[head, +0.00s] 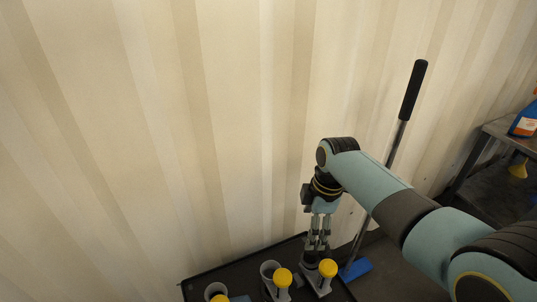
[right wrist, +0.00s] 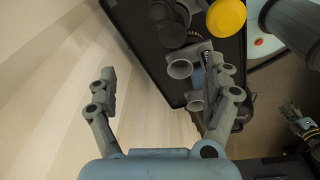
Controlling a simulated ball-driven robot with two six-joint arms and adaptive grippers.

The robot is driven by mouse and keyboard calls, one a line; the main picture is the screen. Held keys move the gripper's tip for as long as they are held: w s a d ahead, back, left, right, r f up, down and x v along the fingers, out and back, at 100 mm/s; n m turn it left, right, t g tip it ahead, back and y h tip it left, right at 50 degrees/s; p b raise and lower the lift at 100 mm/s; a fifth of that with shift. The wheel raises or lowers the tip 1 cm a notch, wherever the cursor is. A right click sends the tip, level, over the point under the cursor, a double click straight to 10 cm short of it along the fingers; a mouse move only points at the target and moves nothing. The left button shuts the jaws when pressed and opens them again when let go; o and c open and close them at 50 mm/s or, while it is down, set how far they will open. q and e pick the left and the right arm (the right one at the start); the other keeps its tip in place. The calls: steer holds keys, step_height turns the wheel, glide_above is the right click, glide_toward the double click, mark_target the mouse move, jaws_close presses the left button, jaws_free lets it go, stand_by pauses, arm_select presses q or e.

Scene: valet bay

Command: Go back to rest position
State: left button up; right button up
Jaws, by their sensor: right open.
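My right arm enters the head view from the right, and its gripper (head: 317,240) points down close above a black tray (head: 212,274) near the striped wall. In the right wrist view the right gripper (right wrist: 163,85) is spread open, with nothing between its fingertips. Grey cup-like holders (right wrist: 180,68) in the tray lie beyond the fingers. What looks like my left gripper (right wrist: 298,117) shows small at the right edge of the right wrist view; its fingers are too small to read. It is not in the head view.
Yellow-topped items (head: 327,268) stand in the tray by the gripper. A pole with a black grip (head: 414,90) and blue foot (head: 356,269) leans behind my right arm. A metal table (head: 490,135) with a blue spray bottle (head: 525,122) stands at far right. The wall (head: 150,130) fills the left.

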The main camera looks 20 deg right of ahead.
steer(key=shift+s, duration=0.1)
steer(key=shift+s+d, duration=0.15)
steer(key=shift+s, duration=0.15)
steer(key=s+d+r+m+t+h, duration=0.1)
steer(key=s+d+r+m+t, duration=0.1)
steer(key=s+r+m, duration=0.8)
steer(key=s+d+r+m+t+h, duration=0.1)
steer(key=s+r+m, duration=0.3)
steer(key=s+r, duration=0.75)
steer(key=s+d+f+g+b, duration=0.1)
steer(key=s+f+b, duration=0.15)
steer(key=f, duration=1.45)
steer(key=s+d+f+b, duration=0.1)
steer(key=s+f+b, duration=0.15)
steer(key=f, duration=1.45)
steer(key=s+f+b, duration=0.2)
steer(key=s+f, duration=0.7)
steer(key=f, duration=0.2)
steer(key=s+d+f+g+b, duration=0.1)
steer(key=s+f+b, duration=0.2)
steer(key=s+f, duration=0.6)
step_height(320, 180, down, 3)
steer(key=shift+d+r+m+g+b, duration=0.1)
steer(key=shift+d+m+g+b, duration=0.2)
steer(key=shift+b, duration=0.05)
